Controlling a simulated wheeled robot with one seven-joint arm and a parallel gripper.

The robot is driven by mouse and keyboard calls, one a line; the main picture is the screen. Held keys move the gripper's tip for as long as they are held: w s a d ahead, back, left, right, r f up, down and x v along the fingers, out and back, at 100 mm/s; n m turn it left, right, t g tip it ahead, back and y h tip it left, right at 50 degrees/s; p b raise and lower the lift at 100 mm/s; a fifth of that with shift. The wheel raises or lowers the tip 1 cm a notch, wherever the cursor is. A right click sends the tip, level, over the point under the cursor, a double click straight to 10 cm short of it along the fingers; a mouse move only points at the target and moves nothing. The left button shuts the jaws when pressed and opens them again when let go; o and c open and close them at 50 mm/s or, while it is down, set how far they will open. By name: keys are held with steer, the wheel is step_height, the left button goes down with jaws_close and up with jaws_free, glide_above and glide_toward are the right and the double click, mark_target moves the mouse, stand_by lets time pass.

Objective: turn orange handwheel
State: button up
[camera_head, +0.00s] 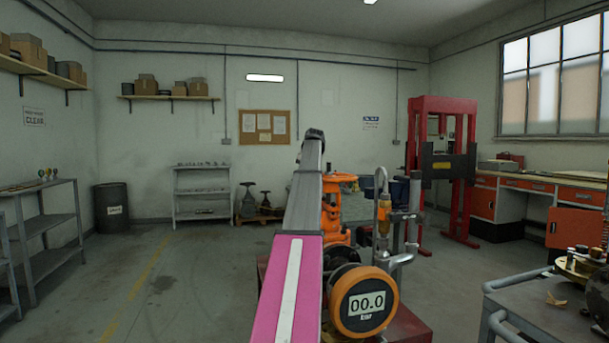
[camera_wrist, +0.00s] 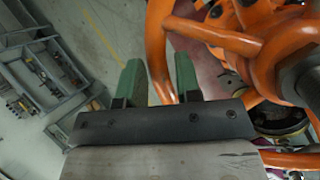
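The orange handwheel shows large in the wrist view (camera_wrist: 215,35), with its thick rim curving down on the left and its hub at the right. In the head view the handwheel (camera_head: 343,179) sits on top of the orange valve, partly hidden by my arm. My gripper (camera_wrist: 158,62) has two green fingers set apart. The orange rim appears in the gap between them, with a small space on the left side. I cannot tell whether the right finger touches the rim, or how deep the rim sits. My gripper is hidden behind my arm in the head view.
A round gauge reading 00.0 (camera_head: 365,302) faces me in front of the valve. Pipe fittings (camera_head: 384,205) stand close to its right. A grey cart (camera_head: 545,310) is at the right front, and a red press frame (camera_head: 462,150) stands behind.

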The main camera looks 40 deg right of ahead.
steer(key=v, duration=1)
steer(key=shift+w, duration=0.1)
stand_by(0.3)
